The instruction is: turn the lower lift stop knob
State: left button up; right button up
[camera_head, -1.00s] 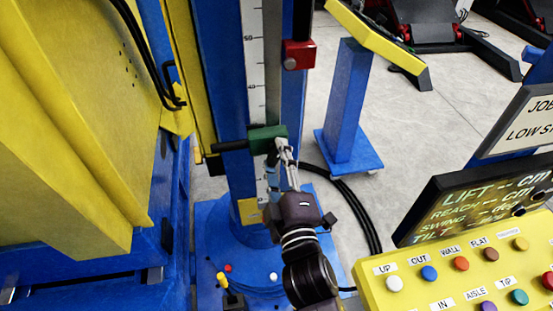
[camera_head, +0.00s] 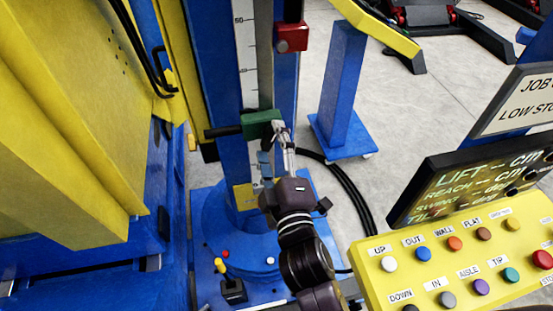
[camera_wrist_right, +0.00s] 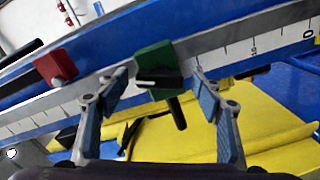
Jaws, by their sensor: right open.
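The lower lift stop is a green block (camera_head: 262,124) on the upright scale of the blue column; it also shows in the right wrist view (camera_wrist_right: 153,58). Its black knob (camera_wrist_right: 158,78) faces the wrist camera. My right gripper (camera_head: 279,146) is at the green block from the front right. In the right wrist view the gripper (camera_wrist_right: 160,92) is open, one finger to each side of the knob, with visible gaps. In the head view my fingers and the block's edge hide the knob. My left gripper is not in view.
A red stop (camera_head: 291,37) sits higher on the column. A black bar (camera_head: 222,132) sticks out left of the green block. A yellow button panel (camera_head: 385,285) and a display (camera_head: 425,195) stand at the right. A large yellow body (camera_head: 60,120) fills the left.

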jog(key=s+d, duration=0.2)
jog(key=s, duration=0.9)
jog(key=shift+s+d, duration=0.15)
jog(key=shift+s, duration=0.1)
